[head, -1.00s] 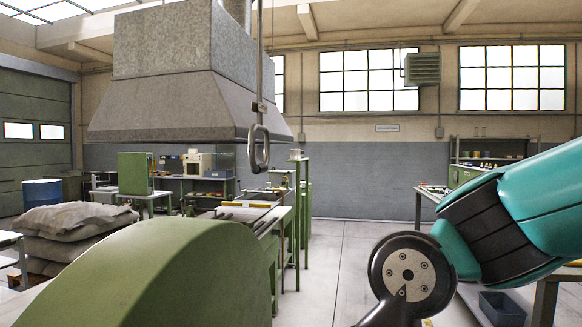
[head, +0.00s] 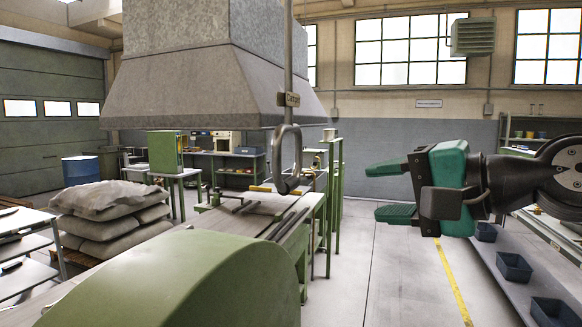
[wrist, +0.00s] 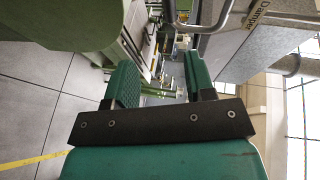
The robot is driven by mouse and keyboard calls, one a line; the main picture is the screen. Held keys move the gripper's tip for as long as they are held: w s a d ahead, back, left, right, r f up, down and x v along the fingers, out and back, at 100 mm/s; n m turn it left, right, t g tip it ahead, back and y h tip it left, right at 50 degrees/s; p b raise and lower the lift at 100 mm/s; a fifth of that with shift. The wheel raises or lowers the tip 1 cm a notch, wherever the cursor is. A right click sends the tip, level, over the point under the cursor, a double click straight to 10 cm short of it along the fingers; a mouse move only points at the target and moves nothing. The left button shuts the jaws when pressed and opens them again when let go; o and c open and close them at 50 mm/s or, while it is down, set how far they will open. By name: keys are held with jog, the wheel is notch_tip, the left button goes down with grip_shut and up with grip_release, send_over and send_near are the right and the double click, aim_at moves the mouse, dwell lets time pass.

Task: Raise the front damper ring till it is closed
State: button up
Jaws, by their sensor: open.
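The damper ring (head: 287,160) is a grey metal loop at the lower end of a vertical rod, in front of the right edge of the grey hood (head: 200,95).
A green machine housing (head: 190,285) fills the near foreground, with a machine bed (head: 235,218) behind it below the ring. Stacked sacks (head: 110,215) lie at the left. Bins (head: 513,267) line the right; the floor between is clear.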

aim_at(294, 184)
jog(key=shift+m+t, duration=0.3)
jog(key=shift+m, duration=0.1)
jog(key=p+x, duration=0.1)
jog(key=x, duration=0.4)
jog(key=r+p+x, duration=0.1)
jog(key=p+x, duration=0.1)
jog(key=x, duration=0.3)
jog(key=p+x, duration=0.2)
jog(key=x, duration=0.4)
jog(key=shift+w+r, duration=0.1)
jog(key=shift+r, duration=0.05)
jog(key=shift+w+a+f, duration=0.2)
jog(key=shift+w+a, duration=0.2)
jog(key=shift+a, duration=0.1)
